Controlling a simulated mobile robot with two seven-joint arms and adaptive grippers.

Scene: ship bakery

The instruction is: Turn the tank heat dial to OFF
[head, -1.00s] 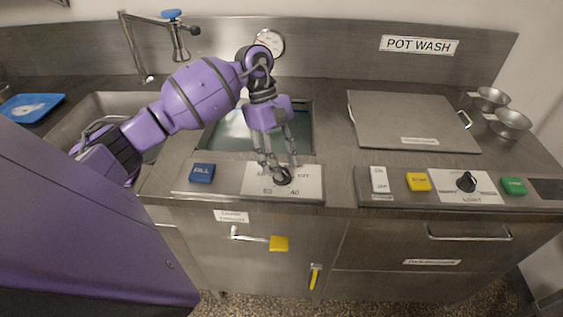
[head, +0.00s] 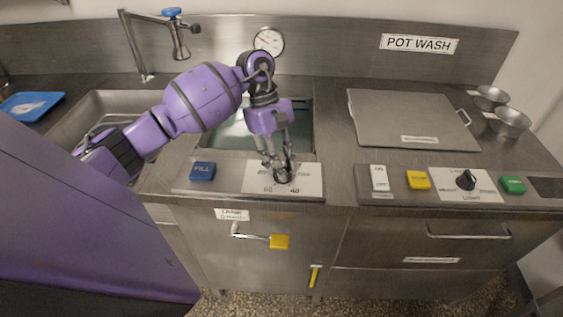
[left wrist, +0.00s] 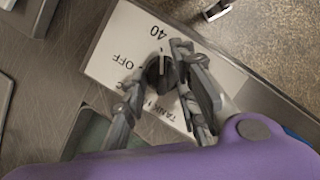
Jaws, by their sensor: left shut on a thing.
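The tank heat dial (left wrist: 160,74) is a black round knob on a white label plate (head: 252,180) with several printed settings, including 40 and OFF. In the head view the dial (head: 282,177) is partly hidden by my fingers. My left gripper (head: 280,171) comes down on it from above. In the left wrist view my left gripper (left wrist: 166,84) has its fingers on either side of the knob, shut on it. The dial's raised ridge seems to line up roughly with the 40, but its exact setting is hard to tell. My right gripper is not in view.
A blue FILL button (head: 202,171) sits left of the plate. The water tank (head: 235,138) lies behind it. A yellow-ended lever (head: 279,241) sticks out below. A second panel on the right has a white switch (head: 379,178) and another black dial (head: 466,180).

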